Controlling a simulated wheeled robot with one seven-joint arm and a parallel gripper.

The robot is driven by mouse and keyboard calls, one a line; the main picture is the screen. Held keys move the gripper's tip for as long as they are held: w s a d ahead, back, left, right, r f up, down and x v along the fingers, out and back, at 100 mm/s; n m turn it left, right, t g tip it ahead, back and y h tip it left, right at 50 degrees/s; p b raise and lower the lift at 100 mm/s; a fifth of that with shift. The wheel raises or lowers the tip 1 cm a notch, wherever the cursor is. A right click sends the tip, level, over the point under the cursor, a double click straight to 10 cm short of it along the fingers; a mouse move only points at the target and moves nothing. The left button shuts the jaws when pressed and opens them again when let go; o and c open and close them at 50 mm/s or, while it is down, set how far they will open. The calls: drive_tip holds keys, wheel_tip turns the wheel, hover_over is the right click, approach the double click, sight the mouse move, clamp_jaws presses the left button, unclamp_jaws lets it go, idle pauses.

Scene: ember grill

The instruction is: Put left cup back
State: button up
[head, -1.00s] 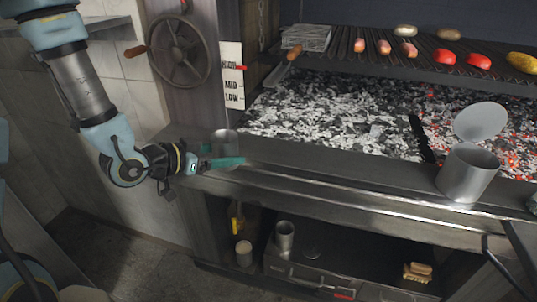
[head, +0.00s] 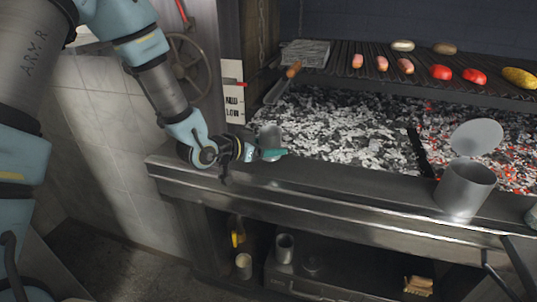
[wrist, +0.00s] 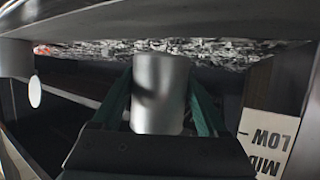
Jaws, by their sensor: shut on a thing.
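A grey metal cup (head: 270,138) is at the left end of the grill's front ledge, near the coals. My gripper (head: 272,154) has teal fingers and is shut on this cup. In the wrist view the cup (wrist: 160,92) sits between the two teal fingers (wrist: 160,108), and its lower or upper end is partly hidden by the gripper body. In the head view the fingers cover the cup's lower part. I cannot tell whether it touches the ledge (head: 330,178). Another grey cup (head: 285,248) stands on the lower shelf.
A large metal can (head: 465,188) with a raised lid (head: 476,136) stands on the ledge at right. Coals (head: 340,130) lie behind the ledge, under a grate with food (head: 440,72). A pale small container (head: 244,266) is below. The ledge between cup and can is clear.

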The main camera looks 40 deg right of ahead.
drive_tip(key=shift+a+f+p, duration=0.1)
drive_tip(key=shift+f+p, duration=0.4)
drive_tip(key=shift+f, duration=1.25)
drive_tip(key=shift+f, duration=0.15)
drive_tip(key=o, duration=1.4)
drive_tip(key=shift+c, duration=0.2)
drive_tip(key=b+v, duration=0.3)
drive_tip(key=v, duration=0.9)
drive_tip(key=shift+r, duration=0.2)
